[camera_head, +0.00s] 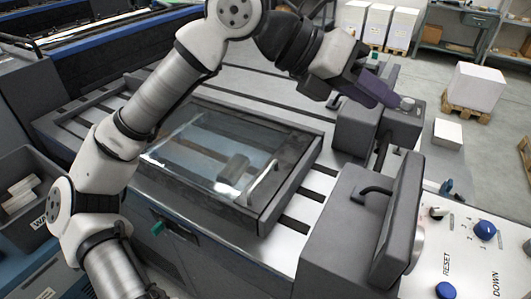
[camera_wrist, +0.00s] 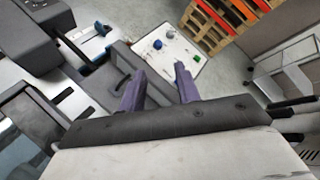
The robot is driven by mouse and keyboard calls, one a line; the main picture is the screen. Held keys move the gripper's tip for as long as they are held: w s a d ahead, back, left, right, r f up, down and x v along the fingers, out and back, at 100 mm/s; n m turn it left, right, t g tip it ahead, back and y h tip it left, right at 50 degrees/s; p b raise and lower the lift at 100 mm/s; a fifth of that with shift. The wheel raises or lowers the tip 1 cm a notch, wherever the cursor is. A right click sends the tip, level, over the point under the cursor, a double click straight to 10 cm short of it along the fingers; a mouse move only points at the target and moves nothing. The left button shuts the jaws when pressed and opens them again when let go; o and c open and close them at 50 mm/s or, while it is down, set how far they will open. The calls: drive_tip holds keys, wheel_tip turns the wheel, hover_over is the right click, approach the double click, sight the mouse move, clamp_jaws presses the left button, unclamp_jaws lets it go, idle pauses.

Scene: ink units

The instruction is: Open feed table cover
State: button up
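The feed table cover (camera_head: 290,190) is a clear pane in a dark frame, lying flat and closed over the slatted table in the head view. A pale bar handle (camera_head: 262,183) sits near its right front side. My gripper (camera_head: 381,93) is up and to the right of the cover, apart from the handle, near a grey machine block. In the wrist view, the two purple fingers of my gripper (camera_wrist: 160,85) are spread with nothing between them. The handle cannot be made out in the wrist view.
A grey housing with a black handle (camera_head: 375,190) stands right of the cover. A control panel (camera_head: 470,245) with blue knobs is at the lower right. A grey block (camera_head: 378,130) stands under my gripper. Boxes on pallets (camera_head: 475,88) stand farther back.

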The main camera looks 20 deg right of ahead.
drive_tip(key=w+f+n+t+y+p, duration=0.1)
drive_tip(key=w+f+n+t+y, duration=0.25)
drive_tip(key=w+f+y, duration=0.35)
drive_tip(key=n+t+y+p, duration=0.1)
drive_tip(key=n+t+y, duration=0.1)
drive_tip(key=t+y, duration=0.25)
approach(267, 170)
drive_tip(key=shift+g+y, duration=0.35)
drive_tip(key=shift+g, duration=0.15)
drive_tip(key=f+p, duration=0.1)
drive_tip(key=f, duration=0.1)
drive_tip(key=w+f+p, duration=0.1)
drive_tip(key=f, duration=0.2)
drive_tip(key=w+f+p, duration=0.1)
drive_tip(key=f, duration=0.1)
drive_tip(key=shift+a+f, duration=0.15)
drive_tip(key=shift+f, duration=0.15)
drive_tip(key=shift+c, duration=0.4)
clamp_jaws()
